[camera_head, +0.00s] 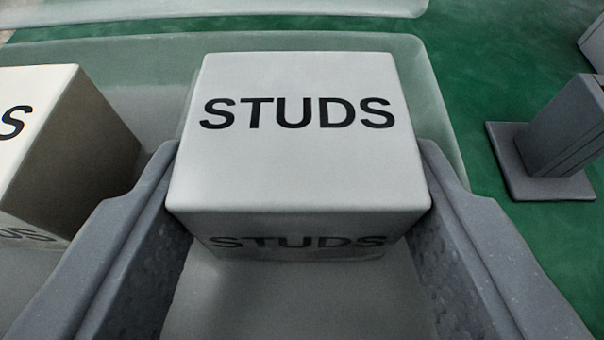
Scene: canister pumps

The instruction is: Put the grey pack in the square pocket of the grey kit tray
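The grey pack (298,165) is a light grey block with STUDS printed in black on its top and on its near face. It stands upright and fills the middle of the view. My gripper (298,215) has its two dark grey fingers on either side of the pack, which stands taller than they do. The fingers lie close along its sides. Whether they press on it or leave a thin gap cannot be told. The fingertips are partly hidden by the pack. I cannot make out the kit tray or its square pocket in this view.
A cream block (62,150) with black lettering, cut off by the left edge, stands close to my left finger. A pale raised platform (130,62) lies under both blocks. A dark grey post on a square base (548,182) stands right on the green surface (490,75).

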